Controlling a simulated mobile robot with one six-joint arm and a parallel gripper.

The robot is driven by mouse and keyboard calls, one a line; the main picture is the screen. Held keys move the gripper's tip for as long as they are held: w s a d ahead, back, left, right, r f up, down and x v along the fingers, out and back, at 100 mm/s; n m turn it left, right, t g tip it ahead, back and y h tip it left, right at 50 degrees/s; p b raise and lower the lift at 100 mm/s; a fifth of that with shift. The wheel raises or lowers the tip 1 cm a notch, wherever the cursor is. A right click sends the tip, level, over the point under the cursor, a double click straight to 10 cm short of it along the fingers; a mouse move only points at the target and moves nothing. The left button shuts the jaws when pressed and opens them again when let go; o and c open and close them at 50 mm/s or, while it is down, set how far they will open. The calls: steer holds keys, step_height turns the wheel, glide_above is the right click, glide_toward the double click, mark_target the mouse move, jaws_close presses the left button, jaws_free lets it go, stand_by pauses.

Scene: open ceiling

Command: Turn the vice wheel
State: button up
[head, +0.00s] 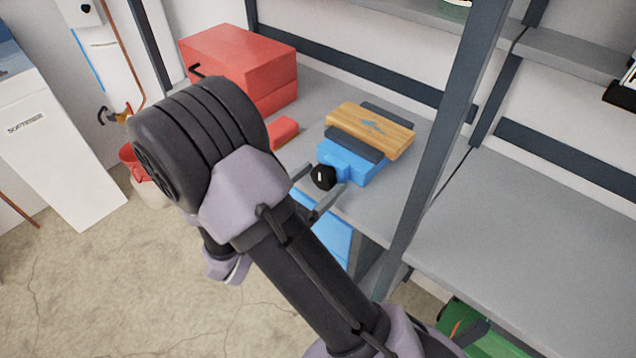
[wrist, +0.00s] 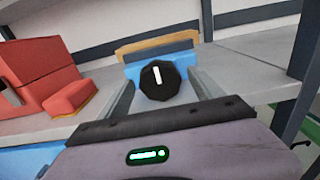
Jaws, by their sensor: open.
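The vice (head: 349,166) is blue with dark jaws and sits on the grey shelf. A wooden block (head: 372,128) lies across its top, between the jaws. The black vice wheel (head: 323,177) faces my gripper and has a white mark. In the wrist view the wheel (wrist: 159,80) is centred and its white mark stands nearly upright. My gripper (head: 322,187) is open, with one finger on each side of the wheel. In the wrist view the fingers (wrist: 162,98) flank the wheel with gaps visible. Whether either finger touches it I cannot tell.
A red toolbox (head: 240,63) stands on the shelf at the left, with a smaller red item (head: 284,132) beside it. A dark upright post (head: 440,150) rises right of the vice. The grey shelf (head: 530,240) on the right is clear.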

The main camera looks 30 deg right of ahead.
steer(key=c, duration=1.4)
steer(key=shift+r+m+p, duration=0.15)
steer(key=shift+m+p, duration=0.35)
steer(key=shift+m, duration=0.3)
steer(key=m, duration=0.3)
steer(key=o, duration=1.4)
